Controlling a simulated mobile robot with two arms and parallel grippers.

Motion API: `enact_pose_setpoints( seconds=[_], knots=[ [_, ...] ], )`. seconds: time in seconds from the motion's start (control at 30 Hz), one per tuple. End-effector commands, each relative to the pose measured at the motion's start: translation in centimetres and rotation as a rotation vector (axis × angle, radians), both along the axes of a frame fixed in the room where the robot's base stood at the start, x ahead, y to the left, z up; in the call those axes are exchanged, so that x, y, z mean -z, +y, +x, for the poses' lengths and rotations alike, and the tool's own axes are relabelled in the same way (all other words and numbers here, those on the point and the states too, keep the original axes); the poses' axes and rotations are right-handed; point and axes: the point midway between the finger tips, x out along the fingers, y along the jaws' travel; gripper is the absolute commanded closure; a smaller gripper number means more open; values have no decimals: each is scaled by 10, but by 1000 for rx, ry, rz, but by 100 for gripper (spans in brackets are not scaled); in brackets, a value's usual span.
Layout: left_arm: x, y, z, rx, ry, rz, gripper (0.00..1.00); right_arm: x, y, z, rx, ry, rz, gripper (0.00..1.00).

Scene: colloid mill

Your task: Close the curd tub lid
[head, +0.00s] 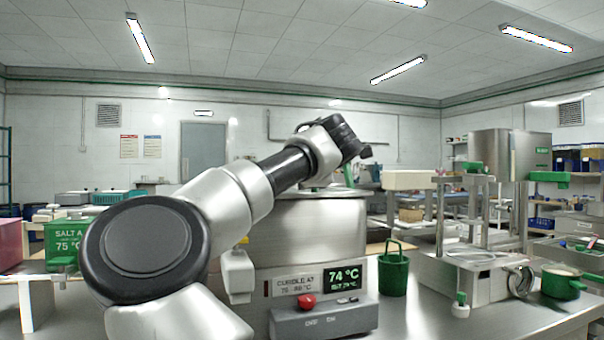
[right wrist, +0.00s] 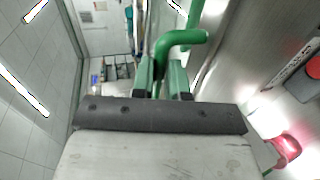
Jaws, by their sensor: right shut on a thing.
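The curd tub (head: 310,228) is a steel drum behind a grey console with a display reading 74 °C. Its top edge (head: 338,191) shows only in part; my arm hides much of it, so I cannot tell the lid's angle. My right gripper (head: 360,151) is above the tub in the head view. In the right wrist view my right gripper (right wrist: 162,82) is shut on a green bent handle (right wrist: 182,38), close beside a steel surface. I take this as the lid's handle. My left gripper is not in view.
A red button (head: 306,300) sits on the console. A green bucket (head: 393,272) stands right of the tub. A steel machine (head: 470,270) and a green pot (head: 562,283) are further right. Some bench between is clear.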

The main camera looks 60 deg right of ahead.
Motion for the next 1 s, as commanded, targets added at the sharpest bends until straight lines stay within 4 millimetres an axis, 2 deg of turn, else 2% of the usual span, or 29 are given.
enact_pose_setpoints(
  seconds=[0.03, 0.17, 0.2, 0.33, 0.77, 1.0],
  knots=[
    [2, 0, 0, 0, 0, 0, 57, 13, -1, 0, -1, 22, 25, 100],
    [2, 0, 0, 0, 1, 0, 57, 14, -1, 0, -1, 23, 25, 100],
    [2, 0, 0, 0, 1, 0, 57, 14, -2, 0, -1, 23, 25, 81],
    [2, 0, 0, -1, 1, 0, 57, 13, -1, 0, 0, 21, 23, 61],
    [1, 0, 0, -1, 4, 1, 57, 5, 3, -4, 0, 13, 14, 60],
    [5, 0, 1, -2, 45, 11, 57, -8, 28, -34, 1, 12, 14, 60]
  ],
)
